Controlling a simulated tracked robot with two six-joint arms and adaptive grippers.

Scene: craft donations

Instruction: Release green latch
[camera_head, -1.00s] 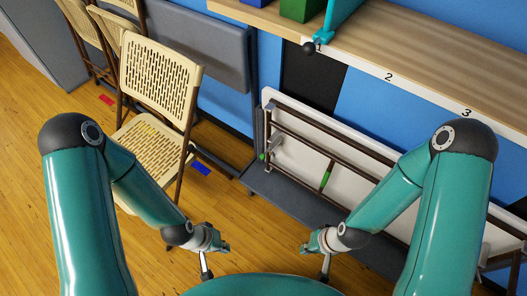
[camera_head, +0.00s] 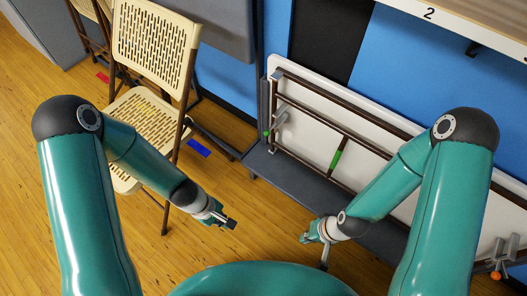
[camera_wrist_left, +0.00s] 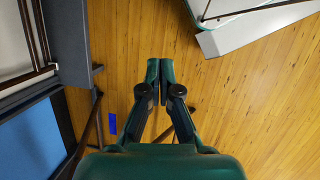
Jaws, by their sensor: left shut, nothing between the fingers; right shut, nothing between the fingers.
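A folded table (camera_head: 375,188) with a white top and brown metal legs stands on its side on a dark grey platform (camera_head: 290,172). A green piece (camera_head: 336,159) sits on a brown bar of its underside. A smaller green spot (camera_head: 267,133) shows at its left end, beside a grey bracket. I cannot tell which one is the latch. My left gripper (camera_head: 231,223) is shut and empty over the floor, left of the platform. It also shows shut in the left wrist view (camera_wrist_left: 160,64). My right gripper (camera_head: 306,238) is shut and empty in front of the platform, apart from both green parts.
Beige folding chairs (camera_head: 155,45) stand at the left. A shelf (camera_head: 470,22) marked 2 is at the upper right. An orange knob (camera_head: 495,275) shows at the lower right. Blue tape (camera_head: 199,148) lies on the wooden floor, which is clear between my arms.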

